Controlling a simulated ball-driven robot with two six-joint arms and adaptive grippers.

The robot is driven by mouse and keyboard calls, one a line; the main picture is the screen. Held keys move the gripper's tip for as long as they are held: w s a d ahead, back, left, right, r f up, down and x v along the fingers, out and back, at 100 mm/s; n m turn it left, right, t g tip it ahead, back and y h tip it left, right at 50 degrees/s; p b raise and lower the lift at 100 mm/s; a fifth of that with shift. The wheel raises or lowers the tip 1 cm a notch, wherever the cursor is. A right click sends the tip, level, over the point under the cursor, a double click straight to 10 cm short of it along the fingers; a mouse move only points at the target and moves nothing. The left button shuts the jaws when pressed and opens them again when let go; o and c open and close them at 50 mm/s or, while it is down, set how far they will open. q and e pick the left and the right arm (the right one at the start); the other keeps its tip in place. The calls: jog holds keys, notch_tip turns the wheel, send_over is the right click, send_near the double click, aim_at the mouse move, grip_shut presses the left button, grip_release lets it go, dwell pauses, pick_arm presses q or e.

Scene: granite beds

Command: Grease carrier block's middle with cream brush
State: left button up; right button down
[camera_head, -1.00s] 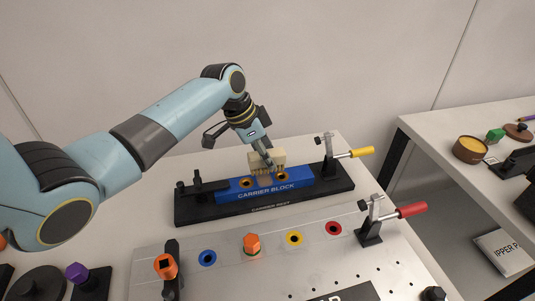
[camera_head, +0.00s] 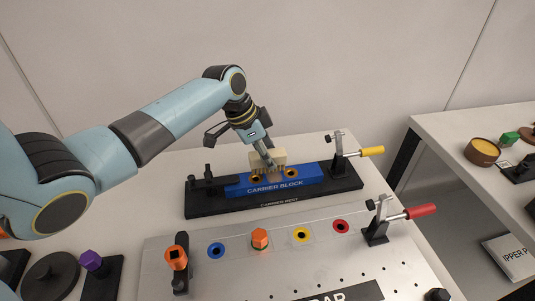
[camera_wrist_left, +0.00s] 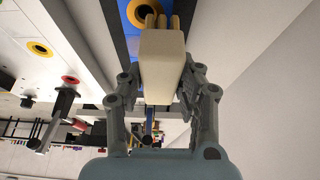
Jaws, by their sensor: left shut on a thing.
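The blue carrier block (camera_head: 284,189) lies in the black carrier nest (camera_head: 225,204), with orange-ringed holes near its middle. My left gripper (camera_head: 262,150) is shut on the cream brush (camera_head: 280,156) over the block's middle. In the left wrist view, the cream brush (camera_wrist_left: 162,65) sits between the two fingers of my left gripper (camera_wrist_left: 162,90), and its bristles point toward the blue block (camera_wrist_left: 145,47). I cannot tell whether the bristles touch the block. My right gripper is not in view.
A yellow-handled clamp (camera_head: 343,155) stands at the nest's right end. A side table at right holds a bowl (camera_head: 481,152) of yellow stuff.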

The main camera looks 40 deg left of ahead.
pick_arm(q)
jog(key=shift+f+b, duration=0.3)
jog(key=shift+f, duration=0.25)
jog(key=shift+d, duration=0.1)
